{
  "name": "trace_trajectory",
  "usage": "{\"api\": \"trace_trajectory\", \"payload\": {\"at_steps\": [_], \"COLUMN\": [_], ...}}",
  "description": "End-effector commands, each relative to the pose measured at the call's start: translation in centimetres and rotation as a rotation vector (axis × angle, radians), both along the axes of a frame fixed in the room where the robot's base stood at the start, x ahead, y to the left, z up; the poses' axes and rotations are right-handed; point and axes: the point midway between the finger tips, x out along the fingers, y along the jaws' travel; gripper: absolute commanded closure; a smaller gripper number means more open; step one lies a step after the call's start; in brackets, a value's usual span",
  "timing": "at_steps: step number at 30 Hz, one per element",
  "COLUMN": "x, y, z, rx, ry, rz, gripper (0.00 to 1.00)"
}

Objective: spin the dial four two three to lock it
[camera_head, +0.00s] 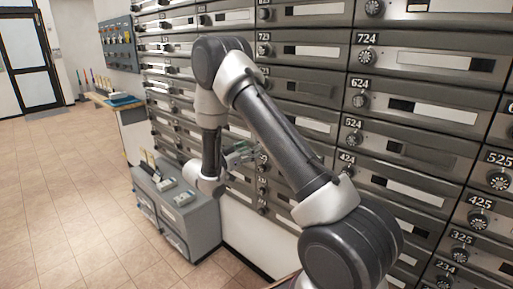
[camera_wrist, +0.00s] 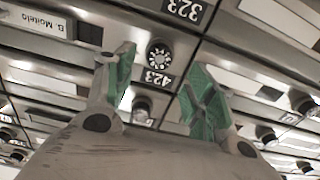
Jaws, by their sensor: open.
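The 423 dial (camera_wrist: 158,53) is a round dark knob with light marks, beside the 423 label (camera_wrist: 157,78), upside down in the wrist view. My gripper (camera_wrist: 160,60) is open, with its green finger pads on either side of the dial in the picture. I cannot tell whether the fingertips are around the dial or short of it. Nothing is between the pads in grip. In the head view my gripper (camera_head: 242,155) is near the mailbox wall, and the 423 dial cannot be made out behind my arm.
Other dials are close by, including one below 423 (camera_wrist: 141,108) in the wrist view and the 424 dial (camera_head: 346,172) in the head view. A grey cabinet (camera_head: 180,215) stands against the wall below my gripper. The tiled floor (camera_head: 70,200) on the left is clear.

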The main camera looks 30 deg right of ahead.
Motion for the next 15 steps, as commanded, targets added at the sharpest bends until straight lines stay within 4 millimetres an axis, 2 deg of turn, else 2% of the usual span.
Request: {"api": "trace_trajectory", "payload": {"at_steps": [1, 6, 10, 15], "x": [-0.3, -1.4, -1.9, -2.1], "y": [1.3, 4.2, 5.3, 5.7], "z": [0.0, 0.0, 0.0, 0.0], "rx": [0.000, 0.000, 0.001, 0.000], "ry": [0.000, -0.001, -0.001, -0.001], "rz": [0.005, 0.003, 0.001, -0.001], "gripper": [0.45, 0.45, 0.45, 0.45]}}
